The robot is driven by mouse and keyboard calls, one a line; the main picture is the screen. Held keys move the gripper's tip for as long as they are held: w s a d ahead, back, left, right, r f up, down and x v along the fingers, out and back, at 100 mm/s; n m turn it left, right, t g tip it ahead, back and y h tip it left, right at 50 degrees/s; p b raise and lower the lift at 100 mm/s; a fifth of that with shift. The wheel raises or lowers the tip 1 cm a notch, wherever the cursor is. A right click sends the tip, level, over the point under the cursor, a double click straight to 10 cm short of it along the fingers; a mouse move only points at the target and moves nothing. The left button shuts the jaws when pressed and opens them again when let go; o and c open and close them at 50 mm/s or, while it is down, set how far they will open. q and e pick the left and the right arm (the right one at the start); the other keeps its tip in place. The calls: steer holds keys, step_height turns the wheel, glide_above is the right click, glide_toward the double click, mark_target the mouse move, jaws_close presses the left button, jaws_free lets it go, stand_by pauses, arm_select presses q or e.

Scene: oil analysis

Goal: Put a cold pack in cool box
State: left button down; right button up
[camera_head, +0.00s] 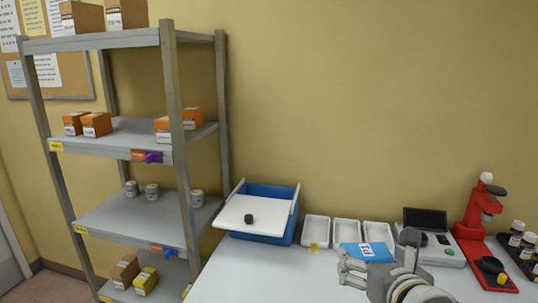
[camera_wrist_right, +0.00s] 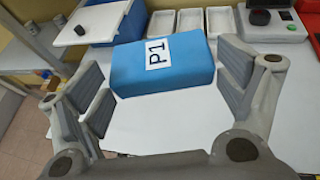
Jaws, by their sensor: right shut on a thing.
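The cold pack (camera_head: 366,250) is a blue block with a white "P1" label. In the right wrist view the cold pack (camera_wrist_right: 165,65) sits between the fingertips. My right gripper (camera_head: 352,266) is shut on it, over the table at the lower right of the head view. The cool box (camera_head: 277,195) is a blue tub on the table beside the shelf. Its white lid (camera_head: 245,211) with a black knob lies askew over the front, and blue shows behind it. The cool box (camera_wrist_right: 128,24) also shows at the top left of the wrist view. My left gripper is not in view.
White trays (camera_head: 316,230) stand in a row right of the cool box. Farther right are a grey device (camera_head: 433,238), a red microscope-like instrument (camera_head: 476,221) and dark bottles (camera_head: 516,237). A metal shelf (camera_head: 172,120) rises at the left. The front table surface (camera_head: 260,278) is clear.

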steer(key=shift+a+r, duration=0.1)
steer(key=shift+r, duration=0.15)
steer(key=shift+f, duration=0.1)
stand_by(0.5)
